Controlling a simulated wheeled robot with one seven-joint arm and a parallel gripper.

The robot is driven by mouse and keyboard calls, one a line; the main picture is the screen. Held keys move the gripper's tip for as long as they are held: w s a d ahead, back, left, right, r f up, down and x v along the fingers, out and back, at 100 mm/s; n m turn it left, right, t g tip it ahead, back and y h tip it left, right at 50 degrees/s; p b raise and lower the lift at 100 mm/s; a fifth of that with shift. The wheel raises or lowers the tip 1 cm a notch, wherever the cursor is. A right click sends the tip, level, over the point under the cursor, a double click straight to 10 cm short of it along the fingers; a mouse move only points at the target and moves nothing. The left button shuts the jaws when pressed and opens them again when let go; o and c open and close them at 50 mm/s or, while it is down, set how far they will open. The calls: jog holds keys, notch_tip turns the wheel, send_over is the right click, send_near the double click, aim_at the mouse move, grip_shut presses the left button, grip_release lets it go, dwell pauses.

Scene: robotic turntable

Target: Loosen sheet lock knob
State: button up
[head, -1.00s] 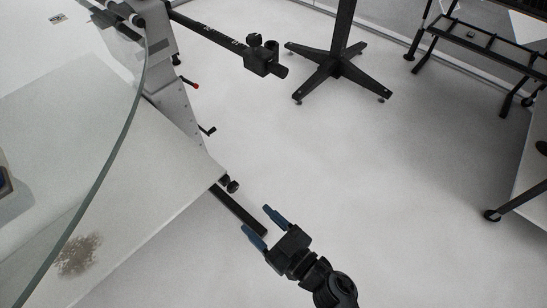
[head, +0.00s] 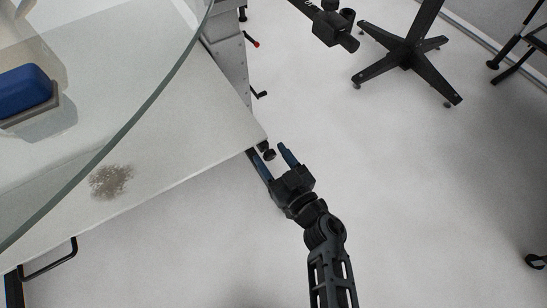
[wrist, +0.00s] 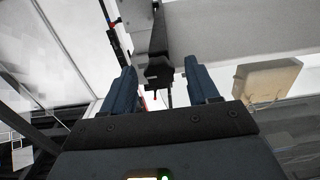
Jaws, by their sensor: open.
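A small black knob (head: 268,153) shows at the corner of the white table, at the end of a dark rail under its edge. I cannot tell for sure if it is the sheet lock knob. My gripper (head: 270,149) is open and empty, and its blue fingers point at that corner. In the head view the knob appears between or just beyond the fingertips, with no clear contact. In the wrist view my gripper (wrist: 158,80) frames a dark part (wrist: 158,76) between its fingers, too dim to identify. Another black clamp with knobs (head: 333,28) sits on a bar at the top.
The white table (head: 180,160) and the curved glass edge (head: 150,103) lie left. A red-tipped lever (head: 252,43) and a black crank (head: 259,94) stick out of the grey support. A blue object (head: 25,90) is at far left. The floor at right is open around a black stand (head: 410,55).

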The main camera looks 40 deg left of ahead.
jog(key=shift+c, duration=0.2)
jog(key=c, duration=1)
jog(key=shift+o, duration=0.2)
jog(key=shift+n, duration=0.4)
jog(key=n, duration=0.2)
jog(key=shift+n, duration=0.4)
jog(key=n, duration=0.4)
jog(key=shift+s+f+n, duration=0.1)
jog(key=shift+n, duration=0.2)
jog(key=n+b, duration=0.1)
jog(key=n, duration=0.3)
jog(key=shift+f+n, duration=0.1)
jog(key=shift+n, duration=0.2)
jog(key=shift+s+n+b, duration=0.1)
jog(key=shift+n+b, duration=0.7)
jog(key=shift+n, duration=1.1)
